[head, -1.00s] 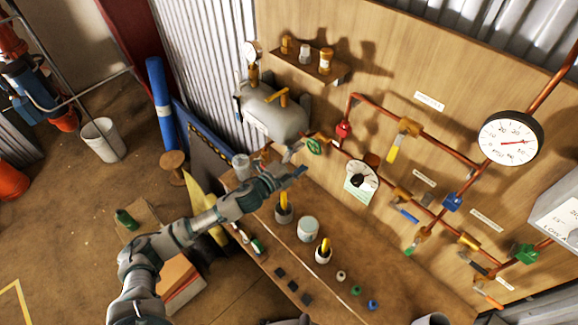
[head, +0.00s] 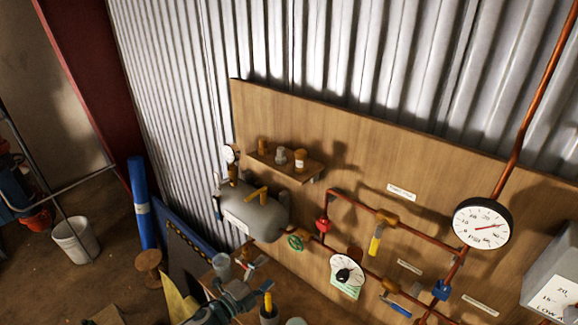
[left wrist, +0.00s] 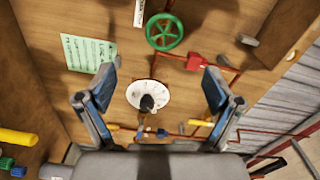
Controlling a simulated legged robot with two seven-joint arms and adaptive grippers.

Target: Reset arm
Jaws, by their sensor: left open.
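My left gripper (head: 256,290) is low in the head view, in front of the board and left of the round dial. Its two blue-padded fingers stand wide apart in the left wrist view (left wrist: 159,92), with nothing held between them. Beyond them, apart from the fingers, are the white dial with a black knob (left wrist: 148,96) and the green handwheel (left wrist: 164,32). In the head view the green handwheel (head: 296,243) is up and right of the gripper, and the dial (head: 347,275) is farther right. Most of my left arm is out of frame. My right gripper is not in view.
The wooden board (head: 290,120) carries copper pipes, a grey tank (head: 252,212), a small shelf (head: 287,163) and a pressure gauge (head: 482,224). A yellow-handled item in a cup (head: 268,312) stands just right of the gripper. A white bucket (head: 75,240) stands far left.

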